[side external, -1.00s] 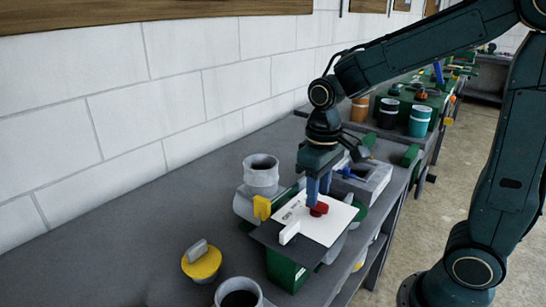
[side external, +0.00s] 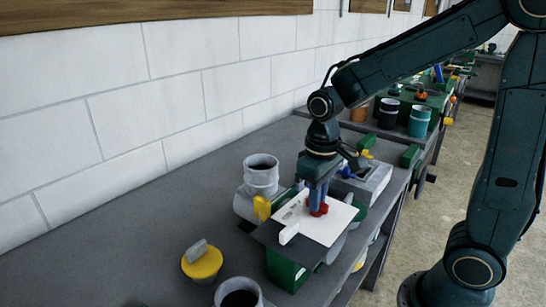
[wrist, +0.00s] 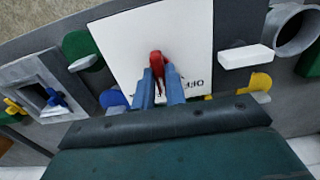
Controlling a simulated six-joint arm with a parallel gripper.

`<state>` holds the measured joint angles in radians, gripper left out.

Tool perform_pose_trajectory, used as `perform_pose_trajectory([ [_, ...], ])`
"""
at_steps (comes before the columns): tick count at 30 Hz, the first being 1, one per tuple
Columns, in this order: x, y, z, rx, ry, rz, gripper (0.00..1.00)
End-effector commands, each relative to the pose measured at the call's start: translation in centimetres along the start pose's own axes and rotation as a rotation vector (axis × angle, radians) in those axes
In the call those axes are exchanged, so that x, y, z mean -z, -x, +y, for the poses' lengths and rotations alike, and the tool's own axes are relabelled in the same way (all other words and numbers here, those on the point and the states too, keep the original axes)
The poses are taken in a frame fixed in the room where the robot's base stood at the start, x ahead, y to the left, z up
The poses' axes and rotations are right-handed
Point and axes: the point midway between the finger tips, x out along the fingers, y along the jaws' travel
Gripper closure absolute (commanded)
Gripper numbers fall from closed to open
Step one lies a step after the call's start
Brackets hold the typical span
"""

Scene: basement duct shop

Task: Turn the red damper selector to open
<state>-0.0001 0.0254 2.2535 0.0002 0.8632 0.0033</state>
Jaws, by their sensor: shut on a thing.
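The red damper selector (side external: 321,209) stands on a white plate (side external: 330,228) on top of a green box (side external: 287,270). In the wrist view the red selector (wrist: 156,64) shows between my blue fingers, its handle pointing roughly along them. My gripper (side external: 318,206) points down over the plate and is shut on the selector; it also shows in the wrist view (wrist: 159,92). Black lettering on the white plate (wrist: 140,35) reads "OFF" upside down, beside the right finger; other lettering is partly hidden by the fingers.
A white tab (side external: 289,233) stands up at the plate's near edge. A yellow handle (side external: 262,207) and a grey pipe (side external: 261,174) are left of the plate.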

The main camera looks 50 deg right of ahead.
Motion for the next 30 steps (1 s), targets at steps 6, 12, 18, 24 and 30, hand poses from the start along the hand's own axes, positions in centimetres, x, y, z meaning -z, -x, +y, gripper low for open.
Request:
perform_pose_trajectory([
  [6, 0.03, 0.06, 0.01, 0.000, -0.040, 0.001, 1.00],
  [12, 0.04, 0.07, 0.01, 0.000, -0.135, 0.001, 1.00],
  [18, 0.05, 0.08, 0.01, 0.000, -0.282, 0.002, 1.00],
  [24, 0.06, 0.09, 0.01, 0.000, -0.456, 0.002, 1.00],
  [30, 0.07, 0.10, 0.01, 0.001, -0.616, 0.003, 1.00],
])
